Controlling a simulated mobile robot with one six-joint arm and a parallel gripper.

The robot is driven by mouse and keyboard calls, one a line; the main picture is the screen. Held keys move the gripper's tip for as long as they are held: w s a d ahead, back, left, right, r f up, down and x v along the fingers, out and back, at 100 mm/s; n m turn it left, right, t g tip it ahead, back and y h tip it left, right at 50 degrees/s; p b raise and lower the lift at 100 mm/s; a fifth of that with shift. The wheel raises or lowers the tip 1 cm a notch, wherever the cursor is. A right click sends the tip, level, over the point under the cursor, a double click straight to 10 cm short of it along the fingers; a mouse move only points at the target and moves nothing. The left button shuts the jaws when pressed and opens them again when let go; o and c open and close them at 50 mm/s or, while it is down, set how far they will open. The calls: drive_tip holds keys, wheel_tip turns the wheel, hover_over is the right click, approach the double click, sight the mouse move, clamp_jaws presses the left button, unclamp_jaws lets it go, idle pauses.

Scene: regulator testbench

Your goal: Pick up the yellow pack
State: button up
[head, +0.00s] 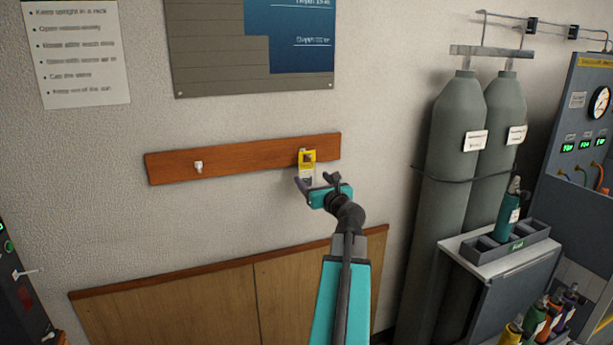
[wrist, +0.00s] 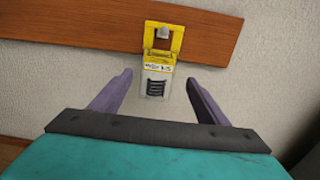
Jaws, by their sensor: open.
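The yellow pack (head: 307,157) hangs on the right part of a wooden rail on the wall. In the wrist view the pack (wrist: 158,68) has a yellow top with an opening around a pale peg, and a lighter lower part with a label and dark coil-like marks. My gripper (head: 318,181) is just below and in front of the pack. In the wrist view its two purple fingers (wrist: 160,82) are spread apart, one on each side of the pack's lower part, with gaps on both sides. Nothing is held.
The wooden rail (head: 235,157) has an empty white peg (head: 198,167) to the left. Grey gas cylinders (head: 458,140) and a grey cabinet (head: 505,255) with a bottle rack stand to the right. Wood panelling (head: 215,305) lies below; the wall between is bare.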

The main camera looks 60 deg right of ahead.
sight(308, 175)
drive_tip(key=shift+w, duration=0.1)
drive_tip(key=shift+r+p+x, duration=0.1)
drive_tip(key=shift+p+x, duration=0.2)
drive_tip(key=shift+x, duration=0.45)
drive_tip(key=shift+r+p+x, duration=0.15)
drive_tip(key=shift+p+x, duration=0.15)
drive_tip(key=shift+x, duration=1.5)
drive_tip(key=shift+w+a+f, duration=0.1)
drive_tip(key=shift+a, duration=0.05)
drive_tip(key=c, duration=1.1)
drive_tip(key=shift+c, duration=0.2)
